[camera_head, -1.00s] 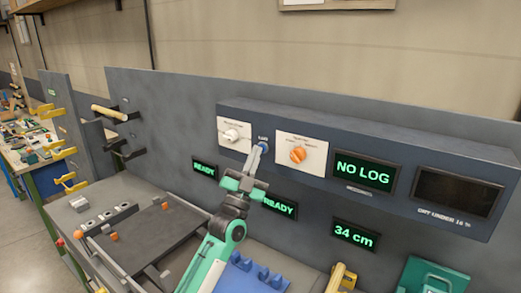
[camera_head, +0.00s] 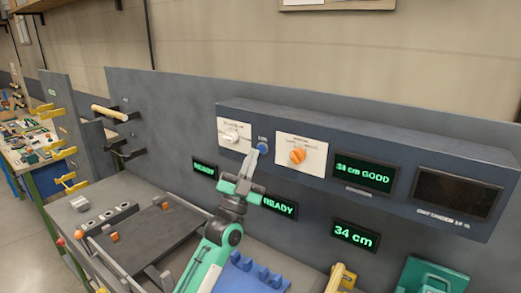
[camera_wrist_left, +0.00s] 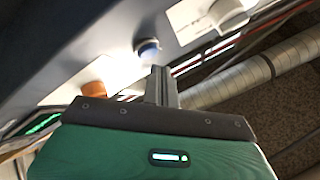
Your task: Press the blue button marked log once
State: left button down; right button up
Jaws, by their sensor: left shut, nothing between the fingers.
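The blue log button (camera_head: 262,147) sits on the front of the dark grey console (camera_head: 350,130), between a white knob and an orange knob. It also shows in the left wrist view (camera_wrist_left: 148,48). My left gripper (camera_head: 257,154) is shut and empty, its fingertips just below and in front of the button. In the left wrist view its fingers (camera_wrist_left: 160,78) end a little short of the button, with a small gap seen. My right gripper is not in view.
The white knob (camera_head: 233,137) and orange knob (camera_head: 297,156) flank the button closely. Screens below read READY (camera_head: 279,207) and 34 cm (camera_head: 355,236). A blue rack (camera_head: 250,272) and a teal object (camera_head: 433,277) stand on the bench below.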

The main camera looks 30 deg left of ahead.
pick_arm(q)
jog(key=s+p, duration=0.1)
jog(key=s, duration=0.4)
jog(key=shift+a, duration=0.2)
dwell(0.9)
